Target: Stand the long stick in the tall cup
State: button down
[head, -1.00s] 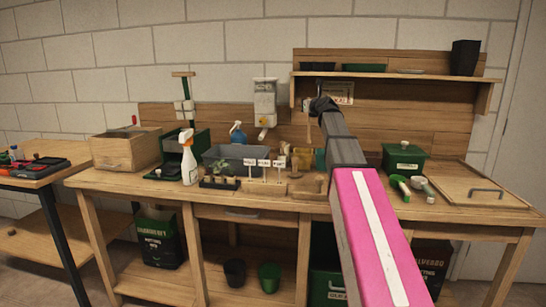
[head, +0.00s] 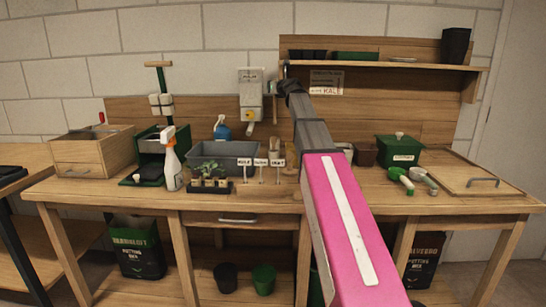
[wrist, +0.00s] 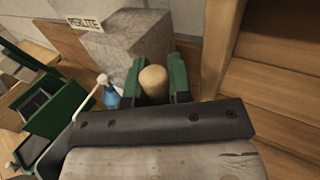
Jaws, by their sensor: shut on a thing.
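My gripper (wrist: 153,84) has green jaws in the wrist view, shut on a round-ended, pale wooden thing, which looks like the end of the long stick (wrist: 154,76). Its length below the jaws is hidden there. I cannot tell which vessel is the tall cup. A tall dark pot (head: 456,47) stands on the shelf, and a brown pot (head: 366,154) stands on the bench right of my arm.
A grey trough (head: 222,152), a spray bottle (head: 171,160) and a seedling tray (head: 210,187) stand on the bench left of my arm. A wall dispenser (head: 250,88) hangs near my gripper. The wooden shelf (head: 400,66) is to its right. My arm hides part of the bench middle.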

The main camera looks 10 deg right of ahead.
notch_tip(320, 180, down, 15)
jog(key=shift+f, duration=0.15)
dwell(0.7)
jog(key=c, duration=1)
grip_release()
jog(key=shift+f, duration=0.1)
jog(key=shift+c, duration=0.2)
send_near(275, 119)
jog(key=shift+w+d, duration=0.1)
jog(key=shift+w, duration=0.1)
jog(key=shift+s, duration=0.1)
